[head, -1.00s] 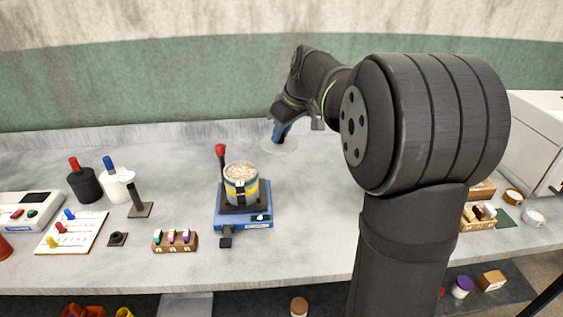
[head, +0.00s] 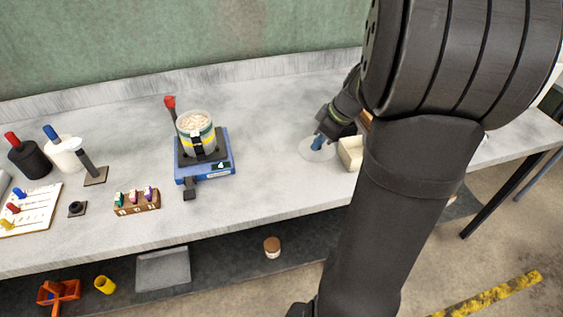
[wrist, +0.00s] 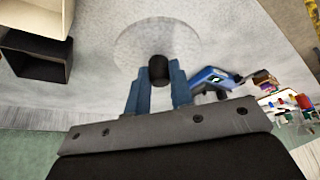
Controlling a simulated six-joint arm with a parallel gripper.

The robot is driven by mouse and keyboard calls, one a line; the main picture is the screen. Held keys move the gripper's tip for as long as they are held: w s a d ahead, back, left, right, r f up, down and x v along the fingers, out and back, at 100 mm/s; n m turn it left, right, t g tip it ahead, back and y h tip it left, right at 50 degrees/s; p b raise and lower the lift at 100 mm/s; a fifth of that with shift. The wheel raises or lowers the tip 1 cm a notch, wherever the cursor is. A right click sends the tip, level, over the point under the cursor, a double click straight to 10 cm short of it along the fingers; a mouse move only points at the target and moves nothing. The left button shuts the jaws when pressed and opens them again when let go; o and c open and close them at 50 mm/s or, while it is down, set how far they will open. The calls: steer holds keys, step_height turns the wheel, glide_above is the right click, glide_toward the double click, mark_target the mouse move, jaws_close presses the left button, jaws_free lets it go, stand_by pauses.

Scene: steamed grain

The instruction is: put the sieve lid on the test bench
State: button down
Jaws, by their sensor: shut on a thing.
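The sieve lid (head: 308,154) is a clear, pale disc with a dark knob. In the head view it is at the right part of the test bench (head: 265,165), right of the blue shaker. My gripper (head: 318,142), with blue fingers, is shut on the lid's knob from above. In the wrist view the fingers (wrist: 157,78) are on either side of the black knob and the lid (wrist: 135,42) spreads out flat beyond them. The lid is at or just above the bench; I cannot tell if it touches.
A blue shaker (head: 222,172) carries a sieve stack (head: 196,136) filled with grain. An open beige box (head: 350,153) stands close to the lid's right; the wrist view shows open boxes (wrist: 35,58). A small bottle rack (head: 137,204) stands at the left. Bench between shaker and lid is clear.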

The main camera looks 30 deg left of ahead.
steer(key=a+f, duration=0.2)
steer(key=a, duration=0.1)
steer(key=s+a+f, duration=0.1)
steer(key=a+f, duration=0.1)
steer(key=a, duration=0.2)
steer(key=a+f, duration=0.2)
steer(key=a, duration=0.1)
steer(key=shift+s+a+f, duration=0.15)
steer(key=shift+s+a, duration=0.05)
steer(key=shift+a, duration=0.05)
steer(key=shift+f, duration=2)
steer(key=shift+f, duration=0.1)
steer(key=c, duration=1.3)
jaws_free()
steer(key=v, duration=1.2)
steer(key=shift+a, duration=0.1)
